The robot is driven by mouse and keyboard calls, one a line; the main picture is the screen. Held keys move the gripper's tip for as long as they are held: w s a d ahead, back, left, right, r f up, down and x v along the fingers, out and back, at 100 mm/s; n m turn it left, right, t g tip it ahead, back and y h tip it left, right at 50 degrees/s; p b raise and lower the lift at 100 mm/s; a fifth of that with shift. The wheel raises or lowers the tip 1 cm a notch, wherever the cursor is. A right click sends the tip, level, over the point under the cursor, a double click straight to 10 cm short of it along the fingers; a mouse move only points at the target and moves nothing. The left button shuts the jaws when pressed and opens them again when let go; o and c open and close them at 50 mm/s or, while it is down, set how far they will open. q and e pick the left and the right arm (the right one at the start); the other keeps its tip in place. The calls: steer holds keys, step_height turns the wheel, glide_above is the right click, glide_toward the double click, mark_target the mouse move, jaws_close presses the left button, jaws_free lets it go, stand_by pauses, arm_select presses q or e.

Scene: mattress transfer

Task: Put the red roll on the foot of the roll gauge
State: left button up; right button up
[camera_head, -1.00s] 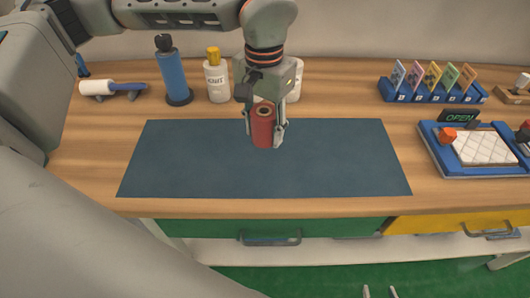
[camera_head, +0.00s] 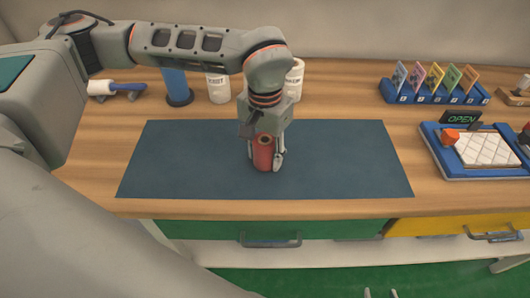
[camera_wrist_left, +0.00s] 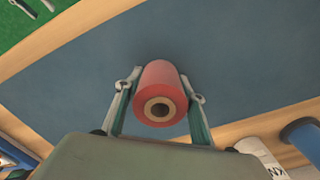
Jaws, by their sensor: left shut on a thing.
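The red roll (camera_head: 263,155) is upright between the fingers of my left gripper (camera_head: 266,160), over the middle of the dark blue mat (camera_head: 340,165). My left gripper is shut on it. In the left wrist view the roll (camera_wrist_left: 160,85) shows its round end with a tan core and dark hole, a finger on each side. I cannot tell whether its lower end touches the mat. Two pale tips of my right gripper (camera_head: 380,293) show apart at the bottom edge, empty. I cannot tell for sure which thing is the roll gauge.
Behind the mat stand a blue upright cylinder (camera_head: 177,88), a white bottle (camera_head: 218,88) and a white container (camera_head: 295,78), partly behind my arm. A white roller (camera_head: 102,88) lies at left. A card rack (camera_head: 435,96) and blue tray (camera_head: 480,173) are at right.

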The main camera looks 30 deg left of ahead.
arm_select(q)
steer(key=shift+f, duration=0.15)
steer(key=o, duration=1.3)
